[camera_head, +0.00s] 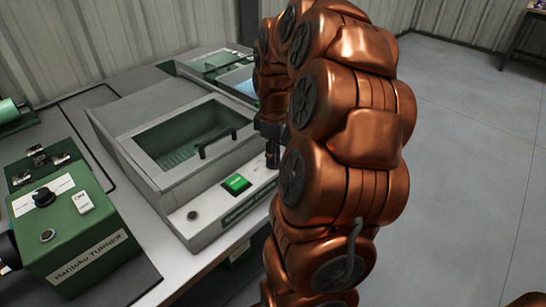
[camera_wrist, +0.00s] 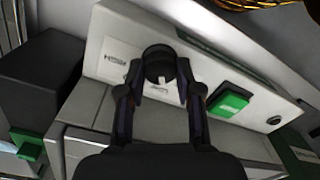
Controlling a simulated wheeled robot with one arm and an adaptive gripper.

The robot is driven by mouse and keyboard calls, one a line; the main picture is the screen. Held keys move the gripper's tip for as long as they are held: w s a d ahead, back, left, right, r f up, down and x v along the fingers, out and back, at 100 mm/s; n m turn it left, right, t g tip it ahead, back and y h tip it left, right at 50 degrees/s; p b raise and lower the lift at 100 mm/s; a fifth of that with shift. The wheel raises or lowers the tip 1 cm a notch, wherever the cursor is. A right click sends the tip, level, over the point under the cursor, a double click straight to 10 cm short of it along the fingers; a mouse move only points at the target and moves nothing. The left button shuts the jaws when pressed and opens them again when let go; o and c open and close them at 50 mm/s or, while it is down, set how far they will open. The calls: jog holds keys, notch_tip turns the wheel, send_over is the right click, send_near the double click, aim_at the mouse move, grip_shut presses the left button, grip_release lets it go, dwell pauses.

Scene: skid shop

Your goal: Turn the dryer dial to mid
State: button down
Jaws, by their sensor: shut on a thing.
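The dryer (camera_head: 205,212) is a pale grey machine on the bench, with a windowed lid and a sloped front panel. Its black round dial (camera_wrist: 158,60) shows in the wrist view between the two dark fingers of my gripper (camera_wrist: 161,82). The fingers are shut on the dial from both sides. A small white mark on the dial faces the bottom of the wrist picture. Small print beside and below the dial is too blurred to read surely. In the head view my gripper (camera_head: 271,140) is at the panel's right end, and my arm largely hides the dial.
A green lit button (camera_head: 236,184) sits left of my gripper on the panel, with a small round knob (camera_head: 193,215) further left. The lid handle (camera_head: 217,143) stands out close by. A green machine (camera_head: 75,235) stands at left.

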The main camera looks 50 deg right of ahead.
jog(key=m+b, duration=0.1)
jog(key=m, duration=0.4)
jog(key=shift+f+m+b, duration=0.15)
jog(key=shift+m+b, duration=0.15)
jog(key=shift+m, duration=0.1)
jog(key=m, duration=0.5)
jog(key=shift+m+b, duration=0.3)
jog(key=shift+b, duration=0.1)
jog(key=c, duration=0.8)
grip_release()
jog(key=shift+o, duration=0.2)
jog(key=shift+r, duration=0.2)
notch_tip(320, 180, up, 12)
jog(key=shift+s+d, duration=0.15)
jog(key=shift+f, duration=0.1)
